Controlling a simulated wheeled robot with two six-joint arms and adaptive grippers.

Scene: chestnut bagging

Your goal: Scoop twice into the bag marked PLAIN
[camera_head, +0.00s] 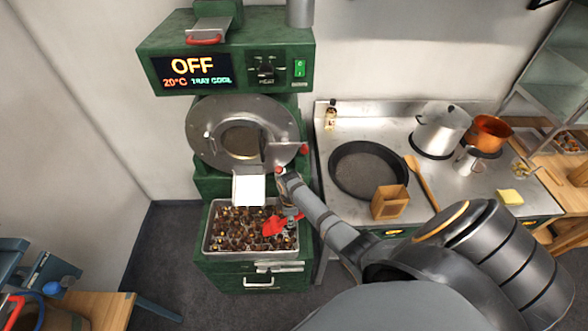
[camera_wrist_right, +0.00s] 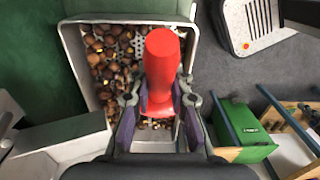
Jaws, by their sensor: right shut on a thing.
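My right gripper (camera_head: 289,208) is shut on the red handle of a scoop (camera_head: 274,228), low over the chestnut tray. In the right wrist view the red handle (camera_wrist_right: 162,65) stands between the two fingers (camera_wrist_right: 160,100). The scoop's pan is not clearly visible, so I cannot tell its load. Chestnuts lie in the metal tray (camera_head: 207,246) at the front of the green roaster. My left gripper is not in view.
The green roaster (camera_head: 160,51) reads OFF, 20°C, with its round drum plate (camera_head: 205,145) above the tray. A white square piece (camera_head: 249,188) is at the tray's back edge. A dark pan (camera_head: 365,168), wooden spoon (camera_head: 421,180) and pots (camera_head: 441,132) crowd the counter.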

